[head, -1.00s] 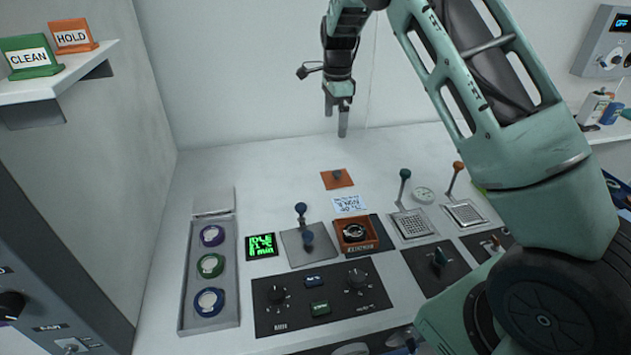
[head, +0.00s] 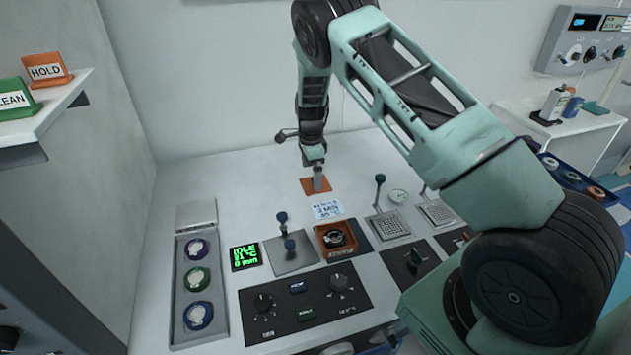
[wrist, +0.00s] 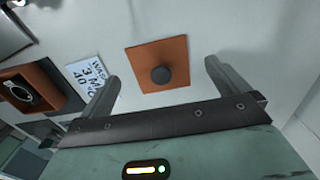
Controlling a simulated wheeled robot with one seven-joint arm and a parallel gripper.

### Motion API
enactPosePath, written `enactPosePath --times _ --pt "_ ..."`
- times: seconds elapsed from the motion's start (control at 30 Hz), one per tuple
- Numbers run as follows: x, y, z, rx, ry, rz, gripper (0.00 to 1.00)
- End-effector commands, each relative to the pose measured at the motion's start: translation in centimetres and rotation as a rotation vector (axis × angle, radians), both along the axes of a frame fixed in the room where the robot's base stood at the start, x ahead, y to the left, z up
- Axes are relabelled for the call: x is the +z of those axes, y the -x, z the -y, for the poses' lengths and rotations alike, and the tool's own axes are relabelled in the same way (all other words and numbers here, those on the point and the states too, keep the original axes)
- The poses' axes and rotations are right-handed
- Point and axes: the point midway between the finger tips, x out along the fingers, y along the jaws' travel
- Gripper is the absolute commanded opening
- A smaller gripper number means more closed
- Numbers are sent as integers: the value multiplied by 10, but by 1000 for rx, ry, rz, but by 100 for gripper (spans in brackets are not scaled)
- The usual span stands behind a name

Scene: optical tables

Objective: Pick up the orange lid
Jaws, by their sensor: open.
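The orange lid (head: 310,187) is a flat square plate lying on the white table, behind the small white note. In the wrist view the orange lid (wrist: 144,54) shows a dark round knob (wrist: 161,75) at its middle. My gripper (head: 318,178) is low over the lid in the head view and hides part of it, including the knob. In the wrist view my gripper (wrist: 160,78) is open, with one finger on each side of the knob. Nothing is between the fingers except the knob. I cannot tell how high the fingertips are above the lid.
A white note (head: 326,208) lies in front of the lid. An orange-rimmed box (head: 323,246) with a round opening is nearer. A lever plate (head: 291,262), a green display (head: 244,257) and a tray of coloured rings (head: 180,285) stand left. Bare table lies left of the lid.

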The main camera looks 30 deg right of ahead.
Motion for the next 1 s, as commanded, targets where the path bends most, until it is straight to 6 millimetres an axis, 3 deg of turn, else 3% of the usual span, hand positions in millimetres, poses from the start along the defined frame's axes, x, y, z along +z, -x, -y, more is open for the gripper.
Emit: enactPosePath --times 0.2,0.47,0.63,0.67,1.0 --pt "-24 1 -1 0 0 0 100" --pt "-29 1 -1 0 0 0 100" --pt "-29 1 -1 0 0 0 58" --pt "-29 1 -1 0 0 0 54" --pt "-24 0 -1 1 1 3 54"
